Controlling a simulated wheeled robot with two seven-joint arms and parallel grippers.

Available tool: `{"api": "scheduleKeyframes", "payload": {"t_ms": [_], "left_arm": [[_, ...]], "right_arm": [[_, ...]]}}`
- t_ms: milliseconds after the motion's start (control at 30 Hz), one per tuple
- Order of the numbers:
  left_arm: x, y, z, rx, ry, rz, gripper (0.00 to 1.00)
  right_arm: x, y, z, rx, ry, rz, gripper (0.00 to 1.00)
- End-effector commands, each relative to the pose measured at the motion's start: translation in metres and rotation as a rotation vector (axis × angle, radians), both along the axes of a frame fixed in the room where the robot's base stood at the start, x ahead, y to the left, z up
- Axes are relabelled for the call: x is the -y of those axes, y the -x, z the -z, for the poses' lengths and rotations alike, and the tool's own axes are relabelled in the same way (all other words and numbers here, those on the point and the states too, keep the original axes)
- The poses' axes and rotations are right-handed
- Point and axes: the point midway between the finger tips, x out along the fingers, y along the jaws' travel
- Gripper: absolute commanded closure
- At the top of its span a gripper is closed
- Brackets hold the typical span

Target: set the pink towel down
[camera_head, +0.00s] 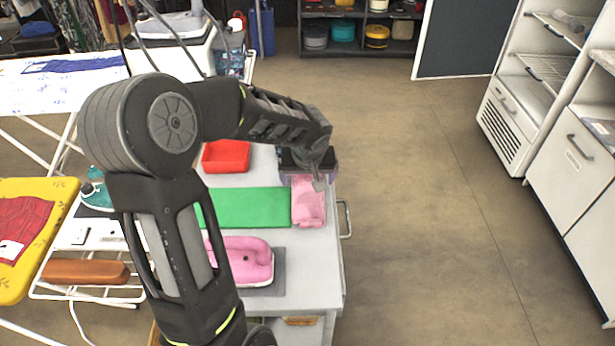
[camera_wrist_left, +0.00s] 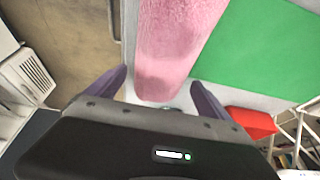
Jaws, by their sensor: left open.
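The pink towel (camera_head: 307,205) lies at the right end of the green mat (camera_head: 250,207) on the white worktop (camera_head: 310,265). My left gripper (camera_head: 320,183) is at the towel's far end. In the left wrist view the towel (camera_wrist_left: 172,45) reaches between the two fingers of the left gripper (camera_wrist_left: 158,78). The fingers are spread, with a gap on each side of the towel, and hold nothing. Whether the towel's underside lies on the green mat or on bare worktop is unclear. My right gripper is not in view.
A pink iron (camera_head: 248,262) stands on a grey pad near the front of the worktop. Ironing boards stand to the left. The floor (camera_head: 420,200) to the right is clear.

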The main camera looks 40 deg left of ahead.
Motion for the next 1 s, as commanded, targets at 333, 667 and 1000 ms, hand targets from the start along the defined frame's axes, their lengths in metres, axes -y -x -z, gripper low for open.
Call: {"api": "scheduleKeyframes", "payload": {"t_ms": [333, 667, 1000], "left_arm": [[0.006, 0.006, -0.027, 0.005, -0.002, -0.001, 0.08], [0.023, 0.026, -0.089, 0.006, -0.001, 0.0, 0.08], [0.03, 0.035, -0.114, 0.0, 0.0, 0.0, 0.08]], "right_arm": [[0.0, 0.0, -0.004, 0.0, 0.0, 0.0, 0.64], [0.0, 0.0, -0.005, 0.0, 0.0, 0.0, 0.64], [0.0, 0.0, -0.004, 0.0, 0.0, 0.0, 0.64]]}}
